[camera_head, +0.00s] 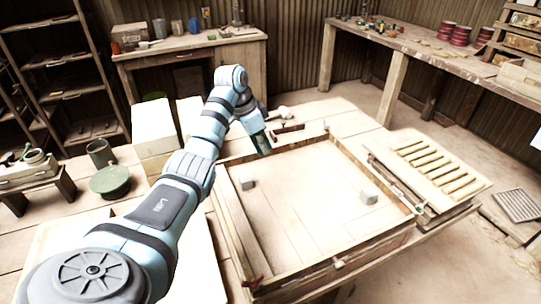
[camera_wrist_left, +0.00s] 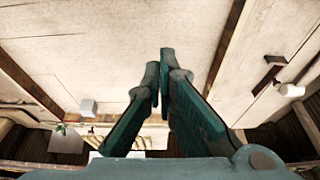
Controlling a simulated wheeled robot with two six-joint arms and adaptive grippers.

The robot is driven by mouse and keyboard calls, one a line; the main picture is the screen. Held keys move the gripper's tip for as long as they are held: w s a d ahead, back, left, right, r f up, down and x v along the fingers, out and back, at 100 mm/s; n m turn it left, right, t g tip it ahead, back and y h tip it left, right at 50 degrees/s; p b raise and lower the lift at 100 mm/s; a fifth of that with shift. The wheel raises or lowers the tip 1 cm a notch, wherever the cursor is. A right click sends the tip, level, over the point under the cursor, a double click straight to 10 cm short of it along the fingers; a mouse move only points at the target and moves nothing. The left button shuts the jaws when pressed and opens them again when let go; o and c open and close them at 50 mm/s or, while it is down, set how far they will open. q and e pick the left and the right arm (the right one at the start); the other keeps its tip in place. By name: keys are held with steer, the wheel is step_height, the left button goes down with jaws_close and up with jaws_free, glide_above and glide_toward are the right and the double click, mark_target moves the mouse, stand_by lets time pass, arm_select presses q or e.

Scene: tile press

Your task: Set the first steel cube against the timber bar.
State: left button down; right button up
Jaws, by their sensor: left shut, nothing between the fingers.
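Two small grey steel cubes lie in the shallow timber-framed tray (camera_head: 290,278). The left cube (camera_head: 247,183) is near the left side, beside what looks like a pale timber bar (camera_head: 234,215) along that side, with a small gap. The right cube (camera_head: 368,196) is near the right side. One cube (camera_wrist_left: 88,107) shows in the left wrist view; I cannot tell which. My left gripper (camera_head: 265,148) is at the tray's far left corner, away from both cubes. Its fingers (camera_wrist_left: 161,70) are shut and empty in the left wrist view. My right gripper is not seen.
A slatted wooden rack (camera_head: 440,170) stands right of the tray. A dark tool (camera_head: 288,129) and a white cylinder (camera_wrist_left: 292,90) lie beyond the tray's far edge. White blocks (camera_head: 155,130) and a green round lid (camera_head: 110,180) are at left. The tray's middle is clear.

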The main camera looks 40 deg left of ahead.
mark_target(246, 182)
arm_select(q)
steer(key=f, duration=0.3)
steer(key=shift+s+d+f+b, duration=0.25)
steer(key=shift+s+f+b, duration=0.05)
steer(key=shift+f+b, duration=0.1)
steer(key=x, duration=0.2)
steer(key=b+x, duration=0.1)
steer(key=x, duration=0.2)
steer(key=shift+w+a+f, duration=0.2)
steer(key=shift+w+f, duration=0.05)
steer(key=s, duration=0.1)
steer(key=s+a, duration=0.1)
steer(key=s, duration=0.1)
steer(key=shift+s+a+r+p, duration=0.15)
steer(key=shift+a+r+p, duration=0.1)
steer(key=shift+r+p, duration=0.05)
steer(key=shift+s+a, duration=0.1)
steer(key=shift+s, duration=0.15)
steer(key=shift+w, duration=0.1)
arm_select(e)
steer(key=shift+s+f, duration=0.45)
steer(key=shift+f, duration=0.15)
